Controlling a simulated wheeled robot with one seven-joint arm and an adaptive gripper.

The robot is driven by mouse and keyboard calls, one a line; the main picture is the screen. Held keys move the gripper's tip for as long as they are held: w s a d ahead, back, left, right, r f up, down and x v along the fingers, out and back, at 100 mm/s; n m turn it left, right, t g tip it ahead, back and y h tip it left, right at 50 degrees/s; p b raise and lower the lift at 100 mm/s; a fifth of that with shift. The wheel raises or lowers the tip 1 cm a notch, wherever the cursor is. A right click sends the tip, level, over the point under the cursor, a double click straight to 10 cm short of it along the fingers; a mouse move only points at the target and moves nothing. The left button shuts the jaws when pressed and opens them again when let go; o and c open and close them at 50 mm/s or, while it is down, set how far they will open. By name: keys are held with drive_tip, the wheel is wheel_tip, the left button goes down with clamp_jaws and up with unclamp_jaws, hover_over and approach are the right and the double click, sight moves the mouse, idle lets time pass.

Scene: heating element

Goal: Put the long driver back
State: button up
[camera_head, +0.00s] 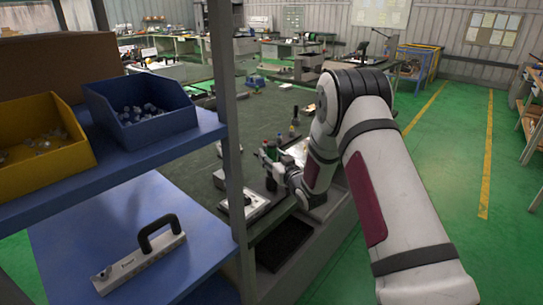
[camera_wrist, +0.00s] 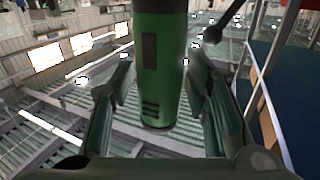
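My gripper (camera_head: 268,160) is over the near end of the dark green workbench. In the wrist view my gripper (camera_wrist: 161,85) has its two fingers on either side of a green cylindrical tool body (camera_wrist: 162,60), which appears to be the long driver. The fingers seem to press on it. The body has dark slots near its end, and its other end runs out of the top of the picture. In the head view the driver (camera_head: 271,150) is a small dark green shape at the fingers, partly hidden by my gripper.
The workbench (camera_head: 195,158) carries a light metal device (camera_head: 257,203) close by my gripper and small upright items (camera_head: 294,122) beyond it. A blue shelf (camera_head: 170,150) with a blue bin (camera_head: 140,110) and a yellow bin (camera_head: 42,145) stands at left. Green floor is free at right.

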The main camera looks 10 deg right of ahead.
drive_tip(key=shift+r, duration=0.2)
drive_tip(key=shift+s+d, duration=0.1)
drive_tip(key=shift+s, duration=0.15)
drive_tip(key=v, duration=1.1)
drive_tip(key=s+d+r+m+g+h, duration=0.1)
drive_tip(key=s+r+g+h, duration=0.45)
drive_tip(key=s+r, duration=0.65)
drive_tip(key=s+a+r+g, duration=0.1)
drive_tip(key=s+g, duration=0.1)
drive_tip(key=s, duration=0.8)
drive_tip(key=s+a+r+m+g, duration=0.1)
drive_tip(key=s+r+g, duration=0.1)
drive_tip(key=s, duration=0.8)
drive_tip(key=s+a+r+g+y, duration=0.1)
drive_tip(key=s+r+g, duration=0.1)
drive_tip(key=s, duration=0.8)
drive_tip(key=shift+a+m+g, duration=0.3)
drive_tip(key=shift+m+g, duration=0.1)
drive_tip(key=shift+g, duration=0.35)
drive_tip(key=shift+w, duration=0.1)
